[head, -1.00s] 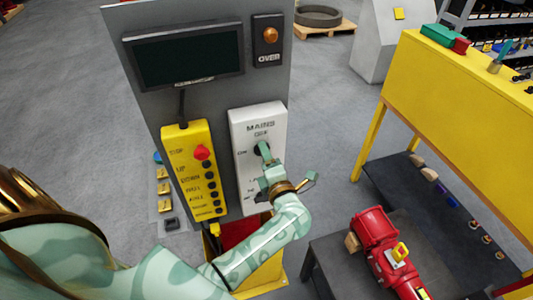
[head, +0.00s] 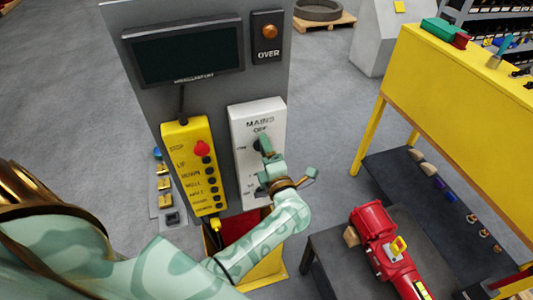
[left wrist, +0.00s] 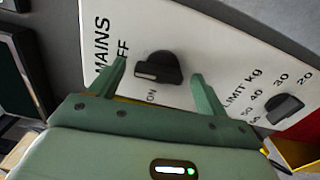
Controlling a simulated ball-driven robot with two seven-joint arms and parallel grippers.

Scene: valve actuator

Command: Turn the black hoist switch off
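The black switch knob (head: 260,144) sits under the MAINS lettering on the white panel (head: 244,122). In the left wrist view the same black knob (left wrist: 168,68) has a pale-faced grip bar, with OFF and ON lettering beside it. The bar's end lies between the two words; I cannot tell which setting it marks. My left gripper (head: 270,162) is in front of the panel at the knob. In the left wrist view my left gripper (left wrist: 157,82) is open, with one finger on each side of the knob and visible gaps. My right gripper is not in view.
A second black knob (left wrist: 284,107) with LIMIT kg numbers is on the same panel. A yellow button box (head: 190,160) with a red stop button hangs to the left. A red tool (head: 380,240) lies on a dark stand at lower right. A yellow workbench (head: 465,85) stands at right.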

